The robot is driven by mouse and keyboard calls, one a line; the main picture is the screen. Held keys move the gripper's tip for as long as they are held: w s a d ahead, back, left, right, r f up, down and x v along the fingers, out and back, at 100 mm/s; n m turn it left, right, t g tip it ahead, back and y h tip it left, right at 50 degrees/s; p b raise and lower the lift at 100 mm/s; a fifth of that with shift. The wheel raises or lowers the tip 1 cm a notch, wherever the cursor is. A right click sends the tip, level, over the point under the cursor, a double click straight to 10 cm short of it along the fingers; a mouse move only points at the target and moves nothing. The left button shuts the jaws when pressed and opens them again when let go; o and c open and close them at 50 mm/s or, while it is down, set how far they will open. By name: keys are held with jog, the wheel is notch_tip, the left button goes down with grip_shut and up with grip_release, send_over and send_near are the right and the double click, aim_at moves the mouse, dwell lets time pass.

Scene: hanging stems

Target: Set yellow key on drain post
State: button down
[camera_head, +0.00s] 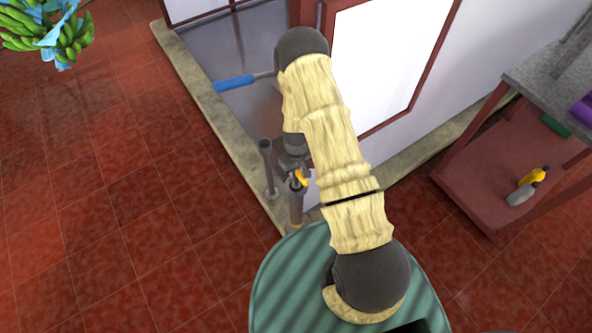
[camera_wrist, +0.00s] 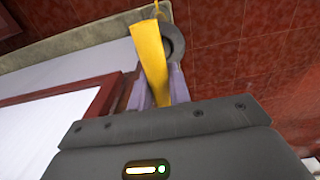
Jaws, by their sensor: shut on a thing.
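The yellow key (camera_wrist: 150,55) is a flat yellow strip between the fingers of my gripper (camera_wrist: 157,92) in the wrist view. In the head view a small part of the key (camera_head: 302,178) shows beside my gripper (camera_head: 293,165). My gripper is shut on the key. A grey post (camera_head: 296,206) with a yellow band near its foot stands just below the gripper. In the wrist view a round grey ring-like top (camera_wrist: 174,42) shows just behind the key. I cannot tell whether key and post touch. The fingertips are partly hidden.
A thinner grey post (camera_head: 266,160) stands just left of the gripper. A blue-handled bar (camera_head: 235,83) sticks out above. A stone kerb (camera_head: 210,110) and a white wall panel (camera_head: 385,60) lie behind. A shelf table (camera_head: 545,80) stands right. The red tiled floor at left is clear.

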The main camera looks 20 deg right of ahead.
jog(key=shift+f+b, duration=1.2)
jog(key=shift+f, duration=0.3)
dwell(1.0)
jog(key=c, duration=0.8)
grip_release()
jog(key=shift+c, duration=0.2)
jog(key=shift+r+p, duration=2.9)
jog(key=shift+r, duration=1.4)
